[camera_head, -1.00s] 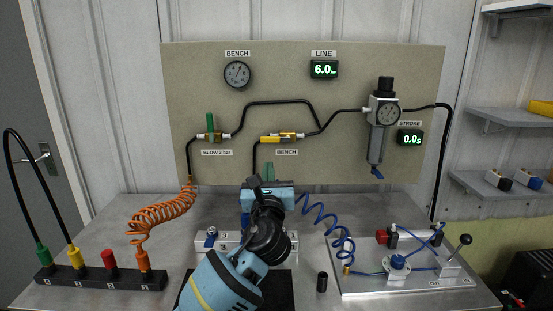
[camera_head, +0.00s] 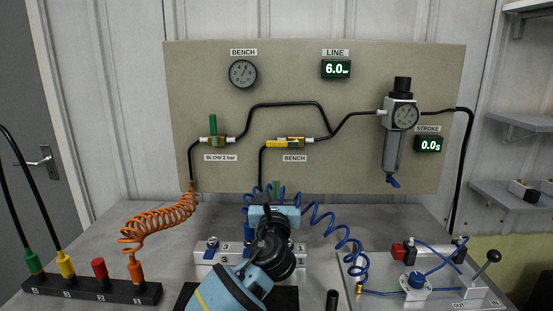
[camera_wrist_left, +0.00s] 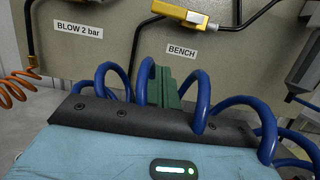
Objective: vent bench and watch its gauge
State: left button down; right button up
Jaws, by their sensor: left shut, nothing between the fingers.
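The bench gauge (camera_head: 242,74) is a round dark dial at the upper left of the panel; its exact reading is too small to tell. The bench valve (camera_head: 290,141) has a yellow handle lying along its line, above the BENCH label (camera_head: 294,158). In the left wrist view the yellow valve (camera_wrist_left: 180,13) is at the top. My left gripper (camera_head: 276,187) is shut and empty, below the bench valve and apart from it. Its green fingers (camera_wrist_left: 172,88) point up toward the panel, with loops of the blue coiled hose (camera_wrist_left: 205,100) around them in view. My right gripper is not in view.
The line display (camera_head: 336,69) reads 6.0 and the stroke display (camera_head: 429,144) reads 0.0. A green-handled blow valve (camera_head: 213,130) is to the left. An orange coiled hose (camera_head: 160,218) hangs left; a regulator (camera_head: 397,130) and a plate with a lever (camera_head: 480,270) are at right.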

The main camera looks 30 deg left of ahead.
aim_at(277, 144)
pick_arm(q)
jog(key=w+a+r, duration=0.3)
jog(key=w+r, duration=0.3)
jog(key=shift+w+a+p, duration=0.15)
jog(key=shift+a+p, duration=0.2)
jog(key=shift+f, duration=0.1)
jog(key=shift+a+r+m+p, duration=0.1)
jog(key=shift+r+m+p, duration=0.25)
jog(key=shift+m+p, duration=0.25)
jog(key=shift+h, duration=0.3)
